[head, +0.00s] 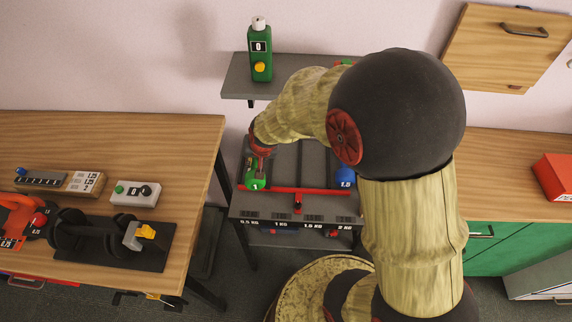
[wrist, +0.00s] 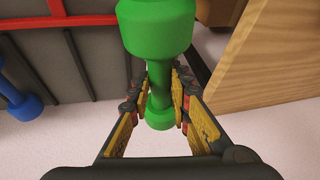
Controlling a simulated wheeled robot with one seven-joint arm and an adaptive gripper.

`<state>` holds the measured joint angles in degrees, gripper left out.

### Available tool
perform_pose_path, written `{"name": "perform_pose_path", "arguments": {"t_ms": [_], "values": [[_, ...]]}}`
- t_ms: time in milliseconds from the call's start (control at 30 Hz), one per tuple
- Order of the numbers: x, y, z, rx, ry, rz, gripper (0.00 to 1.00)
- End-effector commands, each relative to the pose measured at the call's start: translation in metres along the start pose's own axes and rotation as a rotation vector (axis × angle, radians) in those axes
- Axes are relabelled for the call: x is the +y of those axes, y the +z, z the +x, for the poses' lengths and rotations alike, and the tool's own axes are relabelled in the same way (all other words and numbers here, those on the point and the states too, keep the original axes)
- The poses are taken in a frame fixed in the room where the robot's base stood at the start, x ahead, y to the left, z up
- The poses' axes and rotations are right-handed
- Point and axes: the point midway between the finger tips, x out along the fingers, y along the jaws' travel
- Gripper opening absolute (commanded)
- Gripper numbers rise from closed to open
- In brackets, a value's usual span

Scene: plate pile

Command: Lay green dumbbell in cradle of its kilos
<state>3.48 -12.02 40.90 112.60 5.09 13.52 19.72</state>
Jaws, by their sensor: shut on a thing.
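The green dumbbell (head: 255,184), marked 1, is at the left end of the dark rack (head: 313,178) in the head view. In the wrist view the green dumbbell (wrist: 158,28) stands between my gripper's fingers (wrist: 161,82), which are shut on its handle. The rack also shows in the wrist view (wrist: 98,62), left of the dumbbell. Labels on the rack's front edge read 0.5 KG, 1 KG, 1.5 KG and 2 KG (head: 296,223). The dumbbell shows behind the 0.5 KG end. Its height above the cradles is hard to tell.
A blue dumbbell (head: 345,178) marked 1.5 lies at the rack's right. A red bar (head: 310,189) crosses the rack's front. A shelf above holds a green bottle-like object (head: 260,52). A wooden table (head: 180,135) with several devices stands left. My arm hides the rack's right side.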

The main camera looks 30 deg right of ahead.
Motion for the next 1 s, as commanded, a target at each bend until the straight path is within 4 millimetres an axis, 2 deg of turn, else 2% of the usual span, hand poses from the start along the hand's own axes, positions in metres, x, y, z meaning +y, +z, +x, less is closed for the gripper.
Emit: {"name": "perform_pose_path", "arguments": {"t_ms": [633,767,1000], "values": [[0.007,-0.008,0.001,0.047,0.082,0.204,0.0],[0.02,-0.017,0.01,0.047,0.084,0.211,0.0],[0.058,-0.04,0.034,0.047,0.084,0.212,0.0]]}}
